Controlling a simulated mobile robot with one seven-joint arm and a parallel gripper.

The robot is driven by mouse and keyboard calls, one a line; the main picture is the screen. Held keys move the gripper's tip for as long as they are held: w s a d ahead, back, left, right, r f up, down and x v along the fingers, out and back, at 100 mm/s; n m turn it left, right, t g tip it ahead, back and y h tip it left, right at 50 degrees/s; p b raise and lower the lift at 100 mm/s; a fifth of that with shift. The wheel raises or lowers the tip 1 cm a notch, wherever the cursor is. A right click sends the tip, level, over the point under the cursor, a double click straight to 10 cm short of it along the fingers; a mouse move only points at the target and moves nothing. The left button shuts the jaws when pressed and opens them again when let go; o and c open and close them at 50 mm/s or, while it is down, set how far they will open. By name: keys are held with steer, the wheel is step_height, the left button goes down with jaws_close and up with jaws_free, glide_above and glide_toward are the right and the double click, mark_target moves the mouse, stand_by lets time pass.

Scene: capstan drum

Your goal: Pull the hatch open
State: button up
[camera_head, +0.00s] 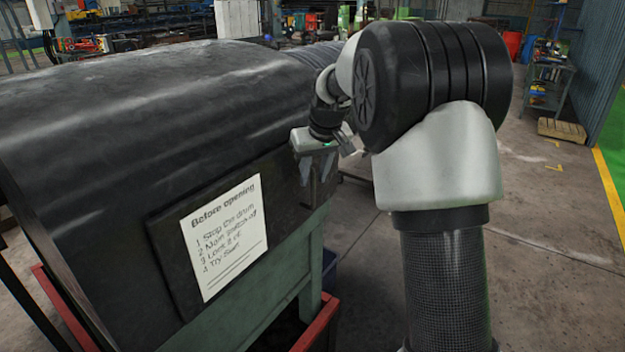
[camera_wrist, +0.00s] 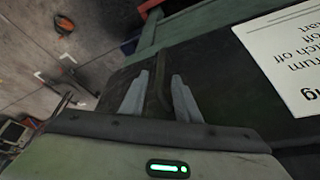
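The hatch (camera_head: 176,255) is a dark flat panel on the near side of the big black drum housing (camera_head: 150,110); it looks closed. A white notice headed "Before opening" (camera_head: 228,235) is fixed on it. My gripper (camera_head: 317,168) is at the hatch's right end, pointing down at it. In the wrist view my gripper (camera_wrist: 160,76) has its two grey fingers apart, on either side of a narrow dark upright bar (camera_wrist: 161,95), which looks like the hatch's handle. Slim dark gaps show beside the bar, so the fingers do not seem to press on it.
A green frame (camera_head: 312,255) carries the housing, with a red edge (camera_head: 318,325) low beneath it. Concrete floor (camera_head: 545,240) lies open to the right. A wooden pallet (camera_head: 561,130) and a shelf cart (camera_head: 548,85) stand farther back.

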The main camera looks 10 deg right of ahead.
steer(key=shift+x, duration=1.1)
jaws_close()
steer(key=shift+d, duration=0.1)
